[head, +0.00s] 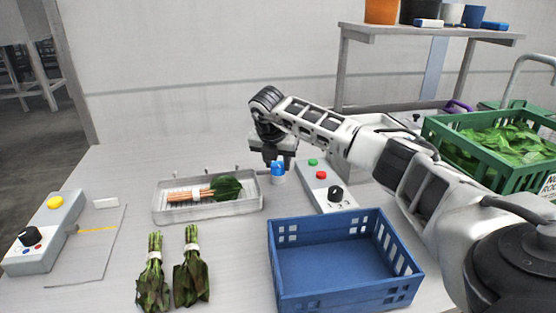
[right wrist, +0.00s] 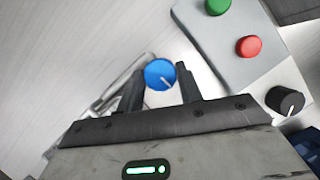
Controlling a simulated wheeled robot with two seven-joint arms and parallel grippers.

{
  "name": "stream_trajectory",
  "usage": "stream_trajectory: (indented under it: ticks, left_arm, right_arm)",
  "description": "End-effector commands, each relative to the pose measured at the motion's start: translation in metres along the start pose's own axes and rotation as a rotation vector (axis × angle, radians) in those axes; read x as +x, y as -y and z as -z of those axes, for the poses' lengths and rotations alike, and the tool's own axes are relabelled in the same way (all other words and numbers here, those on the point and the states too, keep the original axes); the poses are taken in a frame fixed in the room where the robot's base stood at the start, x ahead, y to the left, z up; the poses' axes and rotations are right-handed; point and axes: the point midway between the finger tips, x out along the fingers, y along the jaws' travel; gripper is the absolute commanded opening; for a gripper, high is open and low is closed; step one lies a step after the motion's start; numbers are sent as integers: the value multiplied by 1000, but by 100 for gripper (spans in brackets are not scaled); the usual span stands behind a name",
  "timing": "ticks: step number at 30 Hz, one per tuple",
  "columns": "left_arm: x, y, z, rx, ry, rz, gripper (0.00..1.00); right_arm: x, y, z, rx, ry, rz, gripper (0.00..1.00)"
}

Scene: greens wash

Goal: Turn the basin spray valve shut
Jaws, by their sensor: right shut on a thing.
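The blue valve knob (head: 278,172) stands at the right end of the shallow metal basin (head: 240,208). My right gripper (head: 274,162) reaches down over it from above. In the right wrist view the knob (right wrist: 160,74), with a pale pointer line, sits between the two dark fingers of my right gripper (right wrist: 161,88), which is shut on it. A bunch of carrot-coloured stalks with a green leafy end (head: 205,192) lies in the basin. My left gripper is not in view.
A control box (head: 318,185) with green and red buttons and a black knob stands right of the valve. An empty blue crate (head: 345,296) is in front. Two leafy bunches (head: 190,270) lie left of it. A green crate (head: 470,165) of leaves stands far right.

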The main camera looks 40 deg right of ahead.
Motion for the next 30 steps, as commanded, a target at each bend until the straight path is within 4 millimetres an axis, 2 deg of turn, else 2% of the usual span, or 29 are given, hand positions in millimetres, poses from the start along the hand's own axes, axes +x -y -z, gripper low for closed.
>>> stream_trajectory:
  ticks: [18, 30]
  left_arm:
    - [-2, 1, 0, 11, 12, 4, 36]
    - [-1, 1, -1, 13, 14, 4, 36]
  right_arm:
    - [-2, -4, -3, 533, 3, 217, 13]
    - [-1, -5, -4, 758, 3, 309, 13]
